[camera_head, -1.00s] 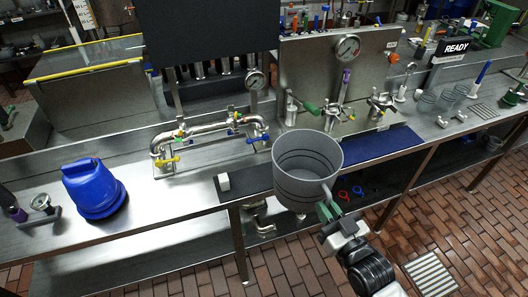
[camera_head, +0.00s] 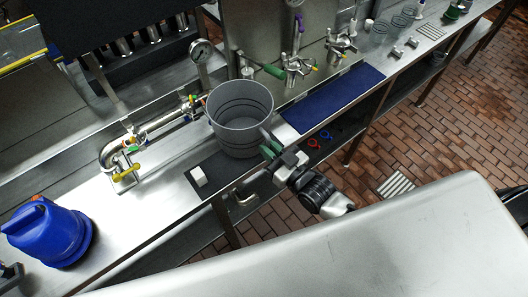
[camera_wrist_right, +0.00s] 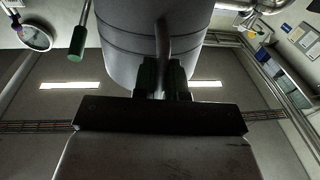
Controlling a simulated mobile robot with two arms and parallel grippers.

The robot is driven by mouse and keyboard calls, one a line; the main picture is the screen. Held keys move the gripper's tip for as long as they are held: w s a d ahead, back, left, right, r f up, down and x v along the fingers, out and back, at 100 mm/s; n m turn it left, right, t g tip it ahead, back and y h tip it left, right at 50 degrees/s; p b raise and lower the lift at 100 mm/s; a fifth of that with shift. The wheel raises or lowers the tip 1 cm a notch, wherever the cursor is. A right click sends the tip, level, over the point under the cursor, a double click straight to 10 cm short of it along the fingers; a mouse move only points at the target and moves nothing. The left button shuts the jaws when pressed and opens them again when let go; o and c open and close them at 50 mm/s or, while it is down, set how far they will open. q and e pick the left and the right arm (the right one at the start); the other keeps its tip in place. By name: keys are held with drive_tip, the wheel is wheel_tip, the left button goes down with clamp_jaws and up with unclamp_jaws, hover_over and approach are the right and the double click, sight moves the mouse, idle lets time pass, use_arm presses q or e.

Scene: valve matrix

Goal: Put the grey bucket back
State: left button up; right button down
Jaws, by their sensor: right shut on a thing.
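The grey bucket (camera_head: 240,112) is upright with its open top towards me. Its lower part is over the right part of a small black mat (camera_head: 208,186) on the steel bench; I cannot tell whether it touches the mat. My right gripper (camera_head: 271,146) is shut on the bucket's handle at its front right side. In the right wrist view the bucket's wall (camera_wrist_right: 125,45) fills the top middle, with the fingers (camera_wrist_right: 162,80) closed around the upright handle. The bucket hides part of the mat.
A white block (camera_head: 198,177) sits on the mat, left of the bucket. Pipework with yellow handles (camera_head: 126,172) and a gauge (camera_head: 201,52) stand behind. A blue container (camera_head: 48,235) is at left. The blue mat (camera_head: 335,98) to the right is clear. A pale metal surface (camera_head: 400,245) fills the foreground.

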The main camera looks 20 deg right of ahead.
drive_tip(key=f, duration=0.3)
drive_tip(key=shift+w+a+f, duration=0.2)
drive_tip(key=shift+w+f, duration=0.05)
drive_tip(key=shift+w, duration=0.1)
drive_tip(key=shift+s+f, duration=0.15)
drive_tip(key=shift+f, duration=0.45)
drive_tip(key=shift+f, duration=0.15)
drive_tip(key=c, duration=1.2)
unclamp_jaws()
